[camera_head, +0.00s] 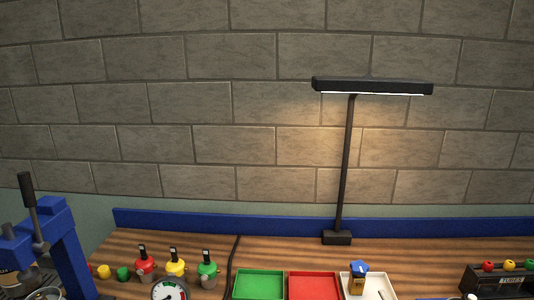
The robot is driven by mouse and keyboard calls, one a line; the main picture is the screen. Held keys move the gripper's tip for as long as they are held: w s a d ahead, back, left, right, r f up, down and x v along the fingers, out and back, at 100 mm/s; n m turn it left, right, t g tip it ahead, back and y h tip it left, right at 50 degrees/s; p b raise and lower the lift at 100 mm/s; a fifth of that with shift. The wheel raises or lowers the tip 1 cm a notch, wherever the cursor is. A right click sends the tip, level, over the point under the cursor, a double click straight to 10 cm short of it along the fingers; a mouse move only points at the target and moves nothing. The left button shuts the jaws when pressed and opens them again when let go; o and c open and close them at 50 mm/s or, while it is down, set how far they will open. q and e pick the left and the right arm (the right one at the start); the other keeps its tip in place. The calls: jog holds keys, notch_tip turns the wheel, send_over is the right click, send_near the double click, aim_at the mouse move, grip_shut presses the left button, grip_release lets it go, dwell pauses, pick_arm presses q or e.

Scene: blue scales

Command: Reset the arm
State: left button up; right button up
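Neither of my grippers shows in the head view, and no part of my arms can be made out. The view takes in a wall and the back of a wooden workbench (280,247). On the bench stand a green tray (258,272), a red tray (314,275) and a white tray (345,291) side by side, cut off by the lower edge. A small amber bottle with a blue cap (358,278) is at the white tray.
A blue press-like device with a lever (62,240) stands at left. Red (146,265), yellow (176,265) and green (208,270) valves stand behind a gauge (169,290). A lit lamp (345,170) rises at the back.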

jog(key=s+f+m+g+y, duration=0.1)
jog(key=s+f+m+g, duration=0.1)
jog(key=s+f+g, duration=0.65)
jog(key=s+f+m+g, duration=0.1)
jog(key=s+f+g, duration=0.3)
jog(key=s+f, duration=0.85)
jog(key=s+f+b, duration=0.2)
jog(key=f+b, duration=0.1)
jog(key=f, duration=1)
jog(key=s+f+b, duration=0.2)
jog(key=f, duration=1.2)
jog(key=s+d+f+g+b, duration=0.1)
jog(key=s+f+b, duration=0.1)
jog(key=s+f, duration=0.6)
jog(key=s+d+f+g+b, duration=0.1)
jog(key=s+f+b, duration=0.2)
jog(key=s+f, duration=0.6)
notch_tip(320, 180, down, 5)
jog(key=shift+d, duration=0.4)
